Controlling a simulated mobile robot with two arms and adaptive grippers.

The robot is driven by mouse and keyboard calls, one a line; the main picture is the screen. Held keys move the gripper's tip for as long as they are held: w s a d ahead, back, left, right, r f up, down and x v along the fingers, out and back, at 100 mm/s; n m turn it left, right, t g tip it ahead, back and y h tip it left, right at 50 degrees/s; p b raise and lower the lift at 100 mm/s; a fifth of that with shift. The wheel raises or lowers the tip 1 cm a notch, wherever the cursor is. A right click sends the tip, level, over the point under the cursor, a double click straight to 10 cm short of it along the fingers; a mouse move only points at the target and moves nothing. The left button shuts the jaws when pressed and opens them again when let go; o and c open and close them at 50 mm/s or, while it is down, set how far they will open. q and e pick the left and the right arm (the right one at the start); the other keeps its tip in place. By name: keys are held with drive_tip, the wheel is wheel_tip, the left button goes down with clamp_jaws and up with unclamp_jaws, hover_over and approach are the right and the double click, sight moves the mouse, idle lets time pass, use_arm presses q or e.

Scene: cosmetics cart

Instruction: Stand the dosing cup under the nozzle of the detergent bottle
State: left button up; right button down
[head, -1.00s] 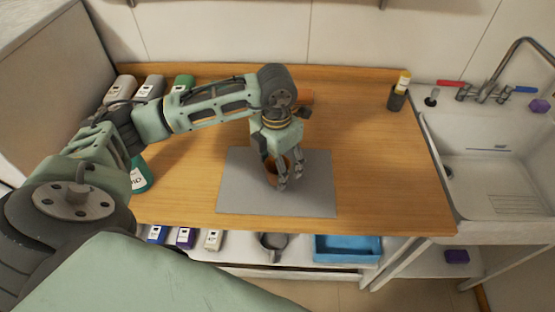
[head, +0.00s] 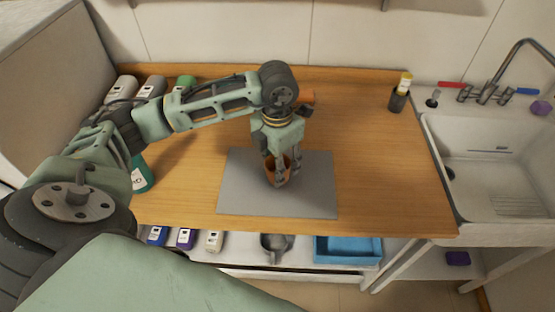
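A small orange-brown cup (head: 276,174), which looks like the dosing cup, is upright on or just above the grey mat (head: 240,196). My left gripper (head: 281,178) points down over it, with its fingers at the cup and covering part of it. Whether the fingers are closed on the cup is not clear. A green bottle with a white label (head: 141,177) stands at the left, partly behind my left arm. No nozzle can be made out, so I cannot tell which bottle is the detergent bottle. My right gripper is not in view.
Several bottles, one green-capped (head: 185,83), stand at the back left. An orange object (head: 306,96) is partly hidden behind my wrist. A dark holder with a yellow-topped bottle (head: 399,94) stands back right, near the sink (head: 490,165). The right side of the wooden top is clear.

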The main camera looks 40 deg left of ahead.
use_arm(q)
drive_tip(key=r, duration=0.2)
drive_tip(key=d+r+b, duration=0.1)
drive_tip(key=shift+r+b, duration=0.3)
drive_tip(key=shift+r, duration=0.05)
drive_tip(key=d+r+b, duration=0.2)
drive_tip(key=d+r, duration=0.5)
drive_tip(key=d, duration=0.4)
drive_tip(key=s+a+f+m, duration=0.1)
drive_tip(key=s+f+m, duration=0.2)
drive_tip(key=m, duration=1.3)
drive_tip(key=s+a+f+m, duration=0.1)
drive_tip(key=s+f+m, duration=0.2)
drive_tip(key=m, duration=1.4)
drive_tip(key=shift+s+a, duration=0.2)
drive_tip(key=shift+s, duration=0.9)
